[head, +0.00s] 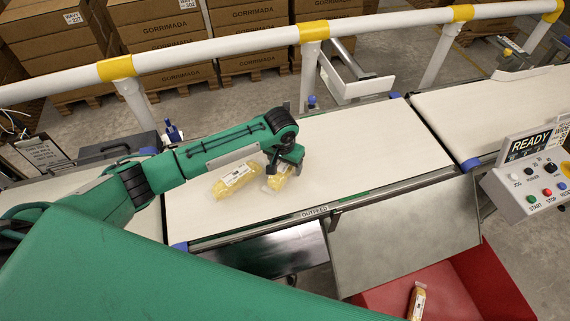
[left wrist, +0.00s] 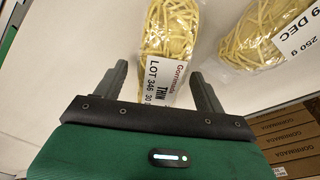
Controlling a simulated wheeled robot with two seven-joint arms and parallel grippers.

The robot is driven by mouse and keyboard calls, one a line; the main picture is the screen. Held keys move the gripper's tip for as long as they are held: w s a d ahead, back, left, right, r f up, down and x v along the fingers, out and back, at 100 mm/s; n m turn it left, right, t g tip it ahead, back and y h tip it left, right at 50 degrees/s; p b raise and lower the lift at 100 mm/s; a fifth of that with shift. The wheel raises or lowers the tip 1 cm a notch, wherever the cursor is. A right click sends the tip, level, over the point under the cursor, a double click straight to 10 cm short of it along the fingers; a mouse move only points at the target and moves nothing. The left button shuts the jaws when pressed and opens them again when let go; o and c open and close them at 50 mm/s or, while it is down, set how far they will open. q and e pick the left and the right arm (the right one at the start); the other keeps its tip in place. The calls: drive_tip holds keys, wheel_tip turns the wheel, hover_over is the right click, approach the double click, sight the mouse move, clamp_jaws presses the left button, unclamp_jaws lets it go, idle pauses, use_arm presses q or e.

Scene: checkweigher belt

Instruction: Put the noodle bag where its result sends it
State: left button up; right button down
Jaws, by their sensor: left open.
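Two clear bags of yellow noodles lie close together on the white outfeed belt (head: 375,150). The left bag (head: 232,182) shows its white label. The right bag (head: 279,179) is partly hidden by my left gripper (head: 284,160), which is low above it. In the left wrist view, one noodle bag (left wrist: 168,30) with a "THIN LOT 346" label reaches between the open fingers of the left gripper (left wrist: 160,75). A second bag (left wrist: 258,32), labelled "250 g", lies to its right. The display (head: 530,145) reads READY. My right gripper is out of view.
A red bin (head: 385,298) below the belt's front side holds another noodle bag (head: 417,303). A grey sloping plate (head: 405,235) stands above it. A white and yellow rail (head: 240,42) runs behind the belt. The button panel (head: 535,188) is at right.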

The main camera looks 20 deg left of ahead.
sight(283, 166)
use_arm(q)
drive_tip(key=r, duration=0.3)
drive_tip(key=r+b, duration=0.1)
drive_tip(key=r, duration=0.3)
drive_tip(key=s+r, duration=0.1)
drive_tip(key=r, duration=0.2)
drive_tip(key=shift+s+r+b, duration=0.1)
drive_tip(key=shift+r+b, duration=0.15)
drive_tip(key=shift+b, duration=0.1)
drive_tip(key=shift+s+a+r, duration=0.1)
drive_tip(key=shift+r, duration=0.35)
drive_tip(key=shift+f, duration=0.1)
